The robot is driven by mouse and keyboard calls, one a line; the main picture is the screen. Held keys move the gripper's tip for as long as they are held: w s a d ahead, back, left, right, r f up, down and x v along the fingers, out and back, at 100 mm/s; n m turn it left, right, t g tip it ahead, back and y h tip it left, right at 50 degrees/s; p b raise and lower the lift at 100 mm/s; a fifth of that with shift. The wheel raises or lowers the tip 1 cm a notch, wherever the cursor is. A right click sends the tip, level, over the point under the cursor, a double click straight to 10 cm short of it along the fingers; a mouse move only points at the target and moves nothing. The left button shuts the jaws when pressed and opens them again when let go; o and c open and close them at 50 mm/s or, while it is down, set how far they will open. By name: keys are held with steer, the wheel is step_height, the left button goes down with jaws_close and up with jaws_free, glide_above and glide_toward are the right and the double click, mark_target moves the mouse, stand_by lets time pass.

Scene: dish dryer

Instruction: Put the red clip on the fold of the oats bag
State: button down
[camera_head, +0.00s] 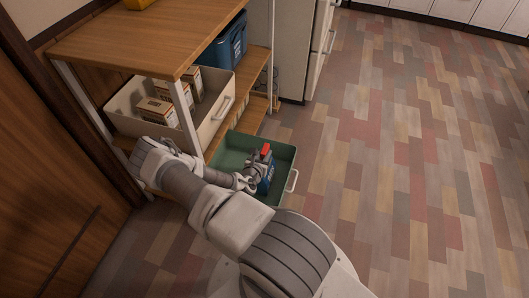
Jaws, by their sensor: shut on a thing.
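The red clip (265,149) shows as a small red block at the top of a blue package, which looks like the oats bag (266,182). The bag stands in the green open drawer or bin (283,153). My gripper (257,168) reaches into this bin from the left, close against the bag and just below the red clip. It appears shut on the red clip, though the fingertips are small and partly hidden. The bag's fold is too small to make out, and I cannot tell whether the clip sits around it or only touches it.
A wooden shelf unit (150,38) stands at the left. On it are a cream bin (218,112) with several boxes (157,110) and a blue container (228,45). The green bin's handle (292,181) faces right. The floor (420,150) to the right is clear.

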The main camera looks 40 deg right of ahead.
steer(key=shift+f+b, duration=0.35)
steer(key=shift+f, duration=1.25)
steer(key=shift+f, duration=0.4)
steer(key=c, duration=0.6)
jaws_free()
steer(key=shift+a, duration=0.1)
steer(key=p+v, duration=0.4)
steer(key=v, duration=1.3)
steer(key=shift+r, duration=0.15)
steer(key=shift+s, duration=0.1)
